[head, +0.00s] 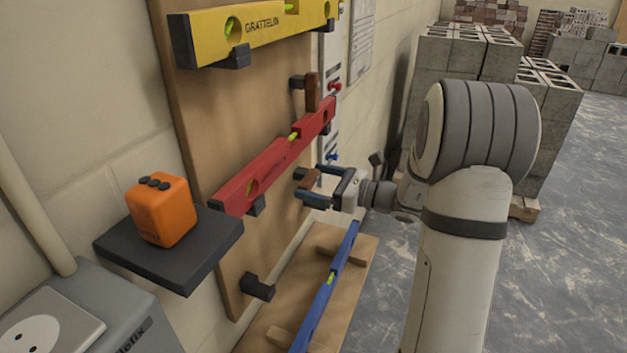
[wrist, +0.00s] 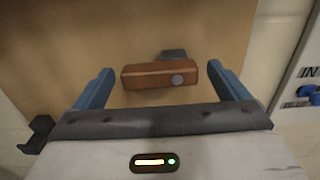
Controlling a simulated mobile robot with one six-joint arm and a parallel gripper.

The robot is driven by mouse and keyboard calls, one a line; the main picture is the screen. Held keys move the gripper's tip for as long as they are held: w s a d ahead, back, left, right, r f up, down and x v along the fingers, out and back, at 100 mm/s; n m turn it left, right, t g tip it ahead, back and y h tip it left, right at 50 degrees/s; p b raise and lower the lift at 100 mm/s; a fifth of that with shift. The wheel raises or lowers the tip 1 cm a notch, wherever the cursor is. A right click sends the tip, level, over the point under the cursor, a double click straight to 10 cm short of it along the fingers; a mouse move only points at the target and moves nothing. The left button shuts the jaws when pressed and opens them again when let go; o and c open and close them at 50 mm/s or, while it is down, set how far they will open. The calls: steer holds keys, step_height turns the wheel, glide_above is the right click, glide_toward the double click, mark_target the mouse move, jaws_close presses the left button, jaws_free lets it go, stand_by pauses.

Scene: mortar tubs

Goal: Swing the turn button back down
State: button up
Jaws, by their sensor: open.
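A brown wooden turn button (wrist: 150,77) lies level across the wrist view, with a grey round pivot near its right end. Its end also shows in the head view (head: 311,178), partly hidden by my gripper. A dark bracket (wrist: 174,56) sits just behind it. My gripper (wrist: 161,84) is open, with one blue finger off each end of the button and visible gaps. In the head view my gripper (head: 312,183) is at the board below the red level (head: 270,168). A second brown turn button (head: 313,92) stands upright above the red level's right end.
A yellow level (head: 262,30) is at the board's top. A blue level (head: 328,278) rests lower down by a wooden surface (head: 310,245). An empty dark hook (head: 258,287) is at lower left. An orange box (head: 162,210) stands on a dark shelf (head: 190,255). Concrete blocks (head: 450,60) stand behind.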

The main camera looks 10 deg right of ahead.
steer(key=shift+w+a, duration=0.45)
steer(key=shift+a, duration=0.15)
steer(key=c, duration=1)
steer(key=shift+f+n+b, duration=0.4)
steer(key=shift+n+b, duration=0.3)
steer(key=shift+b, duration=0.5)
steer(key=shift+s+n+b, duration=0.1)
steer(key=shift+n+b, duration=0.65)
steer(key=shift+n, duration=0.05)
steer(key=shift+r, duration=0.1)
steer(key=o, duration=1)
